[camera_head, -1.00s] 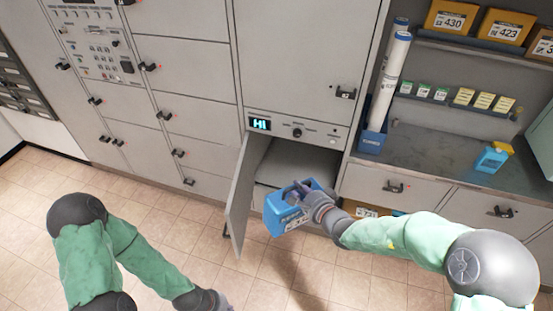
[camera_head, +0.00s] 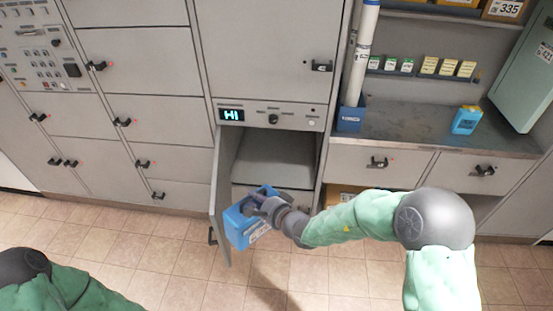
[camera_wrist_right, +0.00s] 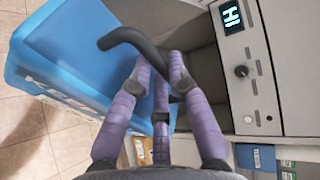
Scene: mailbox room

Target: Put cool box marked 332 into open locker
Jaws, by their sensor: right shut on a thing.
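The blue cool box (camera_head: 240,228) hangs from my right gripper (camera_head: 262,204) in front of the open locker (camera_head: 272,160). Its white label faces the front, but I cannot read the number. In the right wrist view the box (camera_wrist_right: 75,50) fills the left side, and the right gripper's purple fingers (camera_wrist_right: 160,90) are shut around its dark handle (camera_wrist_right: 130,38). The locker door (camera_head: 221,195) stands open to the left, close beside the box; I cannot tell whether they touch. The locker has a "HI" display above its opening. My left gripper is out of view.
A smaller blue box (camera_head: 466,120) stands on the counter (camera_head: 410,128) at the right. A blue bin (camera_head: 350,115) with white tubes stands beside the locker. Yellow boxes sit on the upper shelf. Tiled floor is free in front.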

